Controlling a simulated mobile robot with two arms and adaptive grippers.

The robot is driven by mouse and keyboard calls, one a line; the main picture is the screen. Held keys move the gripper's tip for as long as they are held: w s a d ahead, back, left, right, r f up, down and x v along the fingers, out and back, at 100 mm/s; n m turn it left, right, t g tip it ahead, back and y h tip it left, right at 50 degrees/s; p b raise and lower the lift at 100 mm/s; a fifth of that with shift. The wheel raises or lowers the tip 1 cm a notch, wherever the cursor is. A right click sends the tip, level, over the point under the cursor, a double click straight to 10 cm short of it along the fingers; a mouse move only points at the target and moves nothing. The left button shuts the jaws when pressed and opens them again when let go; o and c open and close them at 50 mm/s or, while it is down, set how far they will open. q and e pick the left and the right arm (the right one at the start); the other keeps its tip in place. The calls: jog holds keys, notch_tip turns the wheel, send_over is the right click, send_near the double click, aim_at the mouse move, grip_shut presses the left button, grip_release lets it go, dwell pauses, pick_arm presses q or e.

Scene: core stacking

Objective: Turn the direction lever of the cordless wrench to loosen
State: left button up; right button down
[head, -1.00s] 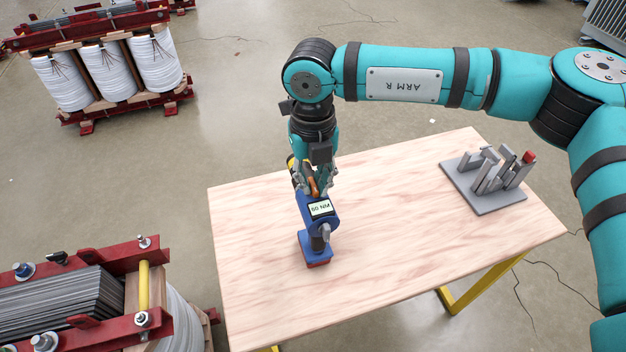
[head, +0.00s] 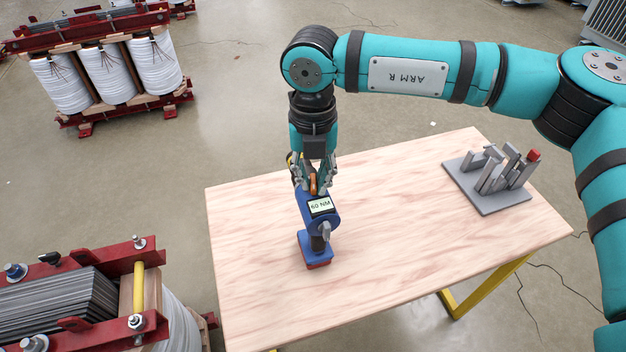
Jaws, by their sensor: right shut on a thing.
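The cordless wrench (head: 309,222) stands on the wooden table, with a blue body, a red-edged foot and a small lit display (head: 320,206) reading 60 NM. Its orange direction lever (head: 313,185) is at the top and points nearly straight up the picture. My right gripper (head: 313,186) reaches down from above the wrench and is shut on the lever, with a finger on each side of it. The fingers and wrist partly hide the wrench's far end. My left gripper is not in view.
The light wooden table (head: 400,260) is mostly bare. A grey rack (head: 488,205) with upright grey pieces and one red-tipped piece stands at its right end. A transformer with white coils (head: 108,70) stands at the back left, another (head: 80,300) at the front left.

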jog(key=shift+f+m+b, duration=0.15)
jog(key=shift+m+b, duration=0.35)
jog(key=shift+b, duration=0.1)
jog(key=shift+m+b, duration=0.5)
jog(key=shift+m, duration=0.4)
